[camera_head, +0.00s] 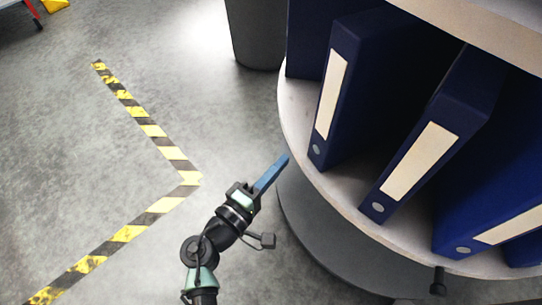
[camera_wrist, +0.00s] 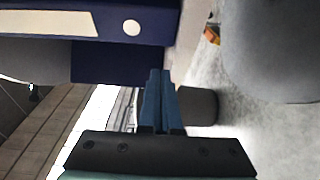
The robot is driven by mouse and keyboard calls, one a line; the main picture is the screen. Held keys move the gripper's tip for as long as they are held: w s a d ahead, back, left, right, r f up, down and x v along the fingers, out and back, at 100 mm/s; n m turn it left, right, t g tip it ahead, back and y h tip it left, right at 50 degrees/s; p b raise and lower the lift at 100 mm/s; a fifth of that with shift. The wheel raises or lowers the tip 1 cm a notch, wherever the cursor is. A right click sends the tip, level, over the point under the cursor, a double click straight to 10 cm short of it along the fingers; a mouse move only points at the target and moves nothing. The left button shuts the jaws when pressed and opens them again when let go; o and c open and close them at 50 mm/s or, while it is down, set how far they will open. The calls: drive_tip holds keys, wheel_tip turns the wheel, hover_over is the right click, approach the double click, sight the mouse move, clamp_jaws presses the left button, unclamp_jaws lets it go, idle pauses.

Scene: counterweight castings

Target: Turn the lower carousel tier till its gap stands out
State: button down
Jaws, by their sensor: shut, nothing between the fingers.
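The lower carousel tier (camera_head: 345,188) is a round, pale shelf at the right of the head view. It carries several dark blue binders, among them a left one (camera_head: 333,100) and a tilted one (camera_head: 425,150) with open space between them. I cannot tell whether this space is the gap. My gripper (camera_head: 287,157) is shut and empty, its blue fingers pointing at the tier's left rim; contact cannot be told. In the wrist view the shut fingers (camera_wrist: 160,72) lie just below a blue binder (camera_wrist: 125,60). The tier's far side is hidden.
The upper tier (camera_head: 485,22) overhangs at the top right. A dark knob (camera_head: 438,283) hangs below the lower rim, above a grey round base (camera_head: 310,225). A grey bin (camera_head: 257,35) stands behind.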

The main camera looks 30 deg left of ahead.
sight(311, 156)
drive_tip(key=w, duration=0.2)
drive_tip(key=w+d, duration=0.1)
drive_tip(key=w, duration=0.2)
drive_tip(key=shift+w+b, duration=0.15)
drive_tip(key=shift+b, duration=0.15)
drive_tip(key=s+d, duration=0.1)
drive_tip(key=d, duration=0.1)
drive_tip(key=shift+s+d+f, duration=0.1)
drive_tip(key=shift+s+d, duration=0.45)
drive_tip(key=shift+d, duration=0.25)
